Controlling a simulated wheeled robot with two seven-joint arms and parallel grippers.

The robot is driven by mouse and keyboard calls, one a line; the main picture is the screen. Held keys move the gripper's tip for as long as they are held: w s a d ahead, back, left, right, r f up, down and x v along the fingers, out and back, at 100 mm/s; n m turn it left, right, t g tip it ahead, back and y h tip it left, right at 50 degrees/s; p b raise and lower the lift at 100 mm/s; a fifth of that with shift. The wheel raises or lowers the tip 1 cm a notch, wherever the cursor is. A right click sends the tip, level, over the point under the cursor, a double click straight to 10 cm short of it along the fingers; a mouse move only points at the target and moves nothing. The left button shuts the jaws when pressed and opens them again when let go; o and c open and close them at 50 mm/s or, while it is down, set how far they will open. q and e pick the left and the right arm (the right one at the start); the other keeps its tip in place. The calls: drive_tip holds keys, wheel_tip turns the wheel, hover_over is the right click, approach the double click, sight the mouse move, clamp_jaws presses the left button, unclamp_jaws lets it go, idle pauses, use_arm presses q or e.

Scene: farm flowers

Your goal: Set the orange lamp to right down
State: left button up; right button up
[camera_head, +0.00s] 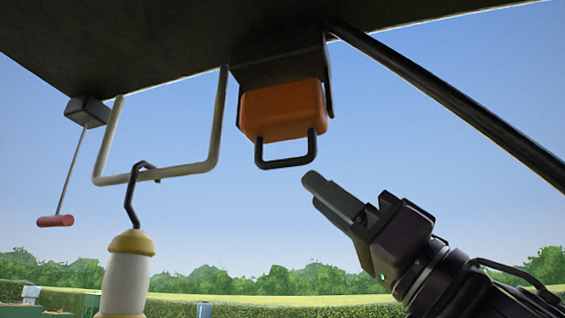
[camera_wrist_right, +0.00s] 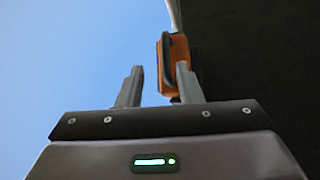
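The orange lamp (camera_head: 285,108) hangs in a black bracket (camera_head: 278,62) under the dark roof in the head view. A black loop handle (camera_head: 287,161) sticks out below it. My right gripper (camera_head: 318,184) is just below and right of the handle, pointing up and left, apart from it in this view. In the right wrist view the two fingers of my right gripper (camera_wrist_right: 157,85) stand apart with a gap between them. The lamp (camera_wrist_right: 180,58) and its black handle (camera_wrist_right: 167,60) lie beyond the fingertips, toward the right finger. My left gripper is not in view.
A pale U-shaped bar (camera_head: 214,120) hangs left of the lamp, with a white and yellow lantern (camera_head: 126,270) on a black hook. A red pull handle (camera_head: 55,220) hangs at far left. A black strut (camera_head: 450,105) runs down to the right. Open air surrounds my right gripper.

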sight(285, 162)
drive_tip(key=p+x, duration=0.1)
drive_tip(key=x, duration=0.1)
drive_tip(key=p+x, duration=0.1)
drive_tip(key=x, duration=0.1)
drive_tip(key=s+p+x, duration=0.1)
drive_tip(key=x, duration=0.1)
drive_tip(key=shift+w+a+r, duration=0.1)
drive_tip(key=shift+a+r, duration=0.1)
drive_tip(key=shift+r, duration=0.2)
drive_tip(key=shift+w+a+r+p, duration=0.3)
drive_tip(key=shift+a+r+p, duration=0.05)
drive_tip(key=shift+a+p, duration=0.1)
drive_tip(key=shift+d, duration=0.1)
clamp_jaws()
